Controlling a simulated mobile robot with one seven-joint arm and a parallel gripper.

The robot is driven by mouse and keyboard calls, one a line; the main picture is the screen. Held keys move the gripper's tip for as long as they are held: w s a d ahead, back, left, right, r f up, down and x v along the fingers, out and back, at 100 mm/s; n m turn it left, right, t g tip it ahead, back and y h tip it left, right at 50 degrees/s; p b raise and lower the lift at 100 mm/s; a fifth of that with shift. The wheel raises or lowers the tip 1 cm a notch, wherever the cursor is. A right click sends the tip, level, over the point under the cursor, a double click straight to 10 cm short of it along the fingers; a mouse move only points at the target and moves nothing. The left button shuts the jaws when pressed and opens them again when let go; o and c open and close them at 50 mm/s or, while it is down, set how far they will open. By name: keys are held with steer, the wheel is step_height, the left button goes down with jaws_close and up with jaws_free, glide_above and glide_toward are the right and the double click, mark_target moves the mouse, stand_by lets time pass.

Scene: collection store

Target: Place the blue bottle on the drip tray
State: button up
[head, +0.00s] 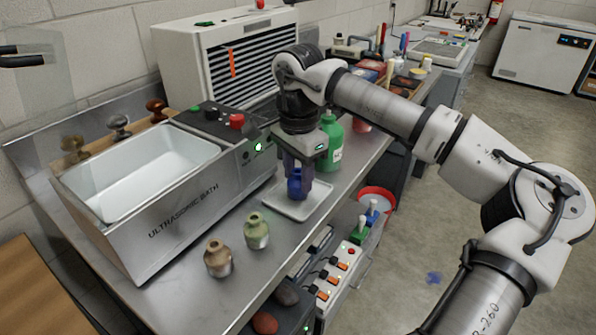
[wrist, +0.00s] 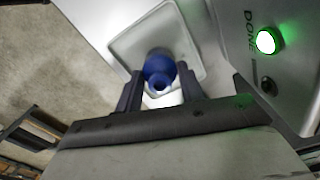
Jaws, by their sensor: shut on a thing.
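The blue bottle (head: 297,185) is upright between the fingers of my gripper (head: 299,172), which is shut on it and points down. In the wrist view the blue bottle (wrist: 159,71) sits between the two fingers of my gripper (wrist: 159,90), with its open mouth towards the camera. The drip tray (head: 318,208) is a pale, shallow square tray on the steel bench. The bottle is over the tray; the wrist view also shows the drip tray (wrist: 199,38) behind it. I cannot tell whether the bottle's base touches the tray.
The ultrasonic bath (head: 178,215) stands left of the tray. A green bottle (head: 331,140) stands close behind my gripper. A green-grey vase (head: 256,231) and a brown vase (head: 218,257) stand at the front of the bench (head: 182,301). A red-rimmed bucket (head: 377,192) is beyond the bench edge.

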mark_target(298, 171)
steer(key=shift+f, duration=0.15)
steer(key=o, duration=1.1)
steer(key=shift+o, duration=0.2)
step_height(298, 171, up, 12)
